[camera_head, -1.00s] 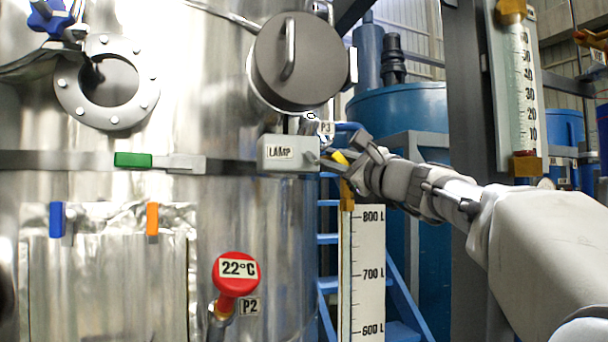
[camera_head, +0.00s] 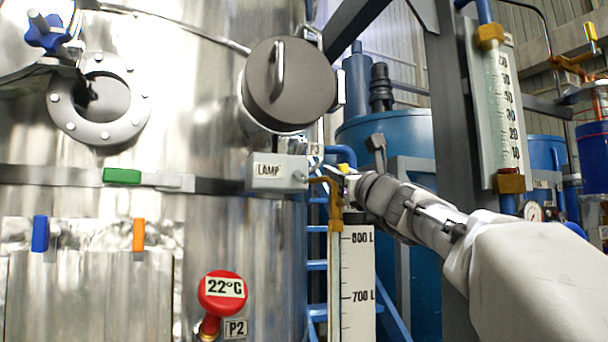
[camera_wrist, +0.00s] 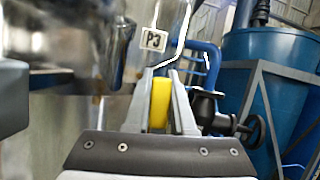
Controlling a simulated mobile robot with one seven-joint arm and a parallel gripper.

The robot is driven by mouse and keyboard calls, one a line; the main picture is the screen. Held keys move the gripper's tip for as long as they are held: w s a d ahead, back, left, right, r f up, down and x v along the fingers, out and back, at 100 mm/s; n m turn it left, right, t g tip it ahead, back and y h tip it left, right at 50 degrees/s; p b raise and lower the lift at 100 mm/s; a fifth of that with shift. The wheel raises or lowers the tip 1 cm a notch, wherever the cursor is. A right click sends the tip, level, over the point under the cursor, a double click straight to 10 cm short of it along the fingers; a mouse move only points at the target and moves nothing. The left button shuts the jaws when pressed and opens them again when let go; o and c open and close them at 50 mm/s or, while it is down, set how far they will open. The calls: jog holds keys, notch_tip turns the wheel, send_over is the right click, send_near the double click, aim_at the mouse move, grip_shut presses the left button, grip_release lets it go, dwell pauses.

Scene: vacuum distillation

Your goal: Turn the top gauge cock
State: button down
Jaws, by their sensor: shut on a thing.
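The level gauge (camera_head: 357,280) is a tall white scale marked in litres, beside the metal vessel. Its brass top cock (camera_head: 336,212) sits at the upper end of the gauge. The cock's handle has a yellow grip, which shows clearly in the wrist view (camera_wrist: 160,103) between the two grey fingers. My gripper (camera_wrist: 160,100) is shut on this yellow handle. In the head view my gripper (camera_head: 342,171) reaches in from the right, just above the brass cock, and largely hides the handle.
The grey LAMP box (camera_head: 279,171) is close left of my gripper. A round grey cover (camera_head: 289,82) is above it. Blue pipes and a blue tank (camera_head: 395,135) stand behind. A second gauge (camera_head: 499,100) hangs on a dark post at right.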

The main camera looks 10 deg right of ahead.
dwell(0.4)
jog(key=c, duration=0.8)
grip_release()
jog(key=shift+o, duration=0.2)
jog(key=shift+s, duration=0.1)
jog(key=b+v, duration=0.4)
jog(key=v, duration=1.3)
jog(key=shift+f, duration=0.1)
